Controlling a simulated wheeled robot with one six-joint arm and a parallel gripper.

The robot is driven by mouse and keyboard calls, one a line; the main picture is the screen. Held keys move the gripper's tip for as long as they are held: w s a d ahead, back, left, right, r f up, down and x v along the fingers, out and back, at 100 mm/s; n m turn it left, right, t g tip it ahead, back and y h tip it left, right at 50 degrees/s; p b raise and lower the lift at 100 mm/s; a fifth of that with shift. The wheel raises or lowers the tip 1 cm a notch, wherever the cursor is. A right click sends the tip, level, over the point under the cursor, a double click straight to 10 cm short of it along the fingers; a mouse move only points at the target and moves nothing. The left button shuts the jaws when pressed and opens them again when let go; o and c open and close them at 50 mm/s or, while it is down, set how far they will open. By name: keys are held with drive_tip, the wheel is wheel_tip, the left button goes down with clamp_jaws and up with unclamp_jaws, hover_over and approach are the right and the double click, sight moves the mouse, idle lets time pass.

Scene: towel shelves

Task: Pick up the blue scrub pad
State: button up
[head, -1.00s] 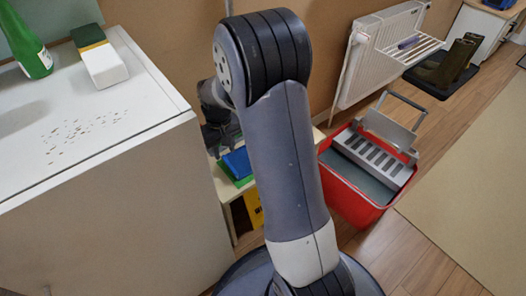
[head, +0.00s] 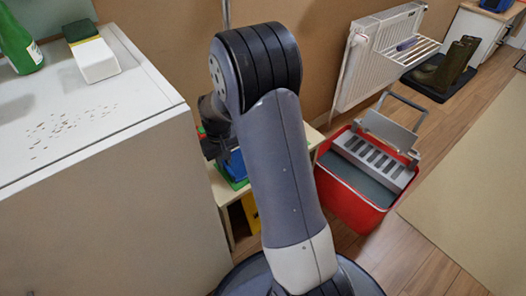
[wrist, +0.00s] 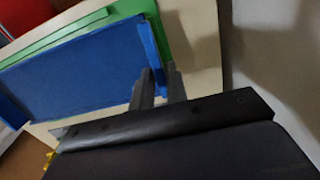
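No blue scrub pad can be told for certain. A flat blue piece with raised edges, like a shallow tray (wrist: 75,70), fills the upper left of the wrist view. It lies over a green piece (wrist: 180,35); both show partly behind my arm in the head view, where the blue piece (head: 238,164) is on a low pale shelf unit (head: 221,192). My gripper (wrist: 161,82) has two grey fingers at the blue piece's right edge, with a narrow gap between them. I cannot tell whether they touch it. In the head view my arm hides the fingertips.
A red mop bucket (head: 350,205) stands right of the shelf unit. A radiator rack (head: 425,55) holds a small bluish thing (head: 406,44).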

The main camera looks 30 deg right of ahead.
clamp_jaws()
drive_tip(key=shift+r, duration=0.1)
wheel_tip(320, 180, up, 9)
drive_tip(key=p, duration=0.4)
drive_tip(key=shift+g, duration=0.5)
drive_tip(key=shift+d+f+b, duration=0.15)
drive_tip(key=shift+f+b, duration=0.15)
drive_tip(key=shift+f, duration=2.1)
drive_tip(key=shift+r+p, duration=0.15)
drive_tip(key=shift+p, duration=0.2)
drive_tip(key=shift+p, duration=0.6)
